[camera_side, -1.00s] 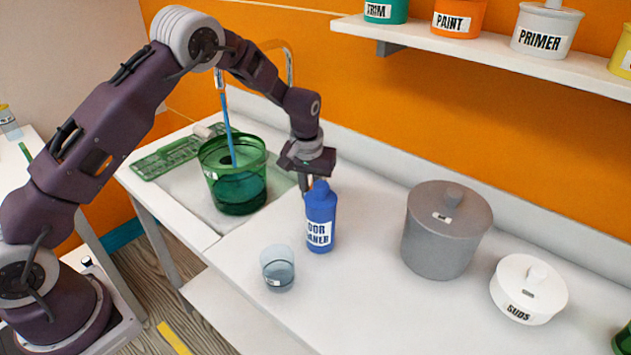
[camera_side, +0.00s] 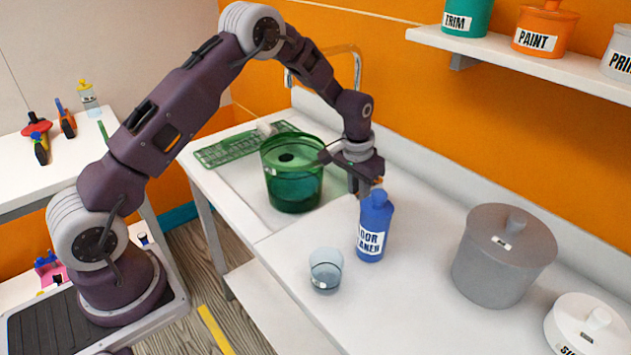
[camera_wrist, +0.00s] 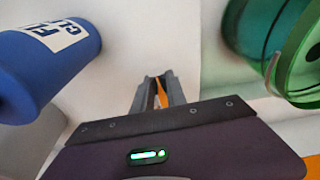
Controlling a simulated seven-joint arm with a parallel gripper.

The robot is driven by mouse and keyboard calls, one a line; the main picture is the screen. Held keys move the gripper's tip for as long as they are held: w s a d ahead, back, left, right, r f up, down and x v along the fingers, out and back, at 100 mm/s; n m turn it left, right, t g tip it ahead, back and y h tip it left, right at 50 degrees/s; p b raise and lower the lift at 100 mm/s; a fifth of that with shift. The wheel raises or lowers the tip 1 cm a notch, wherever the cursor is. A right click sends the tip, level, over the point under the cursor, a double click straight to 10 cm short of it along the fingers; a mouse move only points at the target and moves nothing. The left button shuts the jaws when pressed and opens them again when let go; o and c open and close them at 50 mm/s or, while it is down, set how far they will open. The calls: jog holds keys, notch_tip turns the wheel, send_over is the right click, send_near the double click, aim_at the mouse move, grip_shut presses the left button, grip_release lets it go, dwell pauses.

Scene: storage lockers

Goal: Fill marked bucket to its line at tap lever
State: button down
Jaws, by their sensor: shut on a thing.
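The clear green bucket (camera_side: 295,190) stands upright in the sink at the counter's left end, with darker water in its lower part. I cannot make out its fill line. It also shows at the upper right of the wrist view (camera_wrist: 245,40). The silver tap (camera_side: 356,62) arches behind my arm, and no water stream shows from it. My gripper (camera_side: 364,190) is right of the bucket, behind the blue bottle. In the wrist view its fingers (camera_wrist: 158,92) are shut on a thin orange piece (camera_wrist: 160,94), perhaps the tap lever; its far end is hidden.
A blue cleaner bottle (camera_side: 373,228) stands close in front of my gripper. A clear cup (camera_side: 325,270) stands nearer the counter's front. A grey lidded pot (camera_side: 500,258) and a white lidded pot (camera_side: 580,328) are to the right. A green rack (camera_side: 245,146) lies behind the bucket.

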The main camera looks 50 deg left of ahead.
jog(key=n, duration=0.1)
jog(key=d+n, duration=0.2)
jog(key=shift+w+n+y, duration=0.25)
jog(key=shift+n+y, duration=0.05)
jog(key=shift+n, duration=0.1)
dwell(0.7)
jog(key=shift+s+a+m, duration=0.15)
jog(key=shift+a+m, duration=0.45)
jog(key=shift+m, duration=0.3)
jog(key=shift+s+a+m, duration=0.1)
jog(key=shift+a+m, duration=0.3)
jog(key=shift+m, duration=0.6)
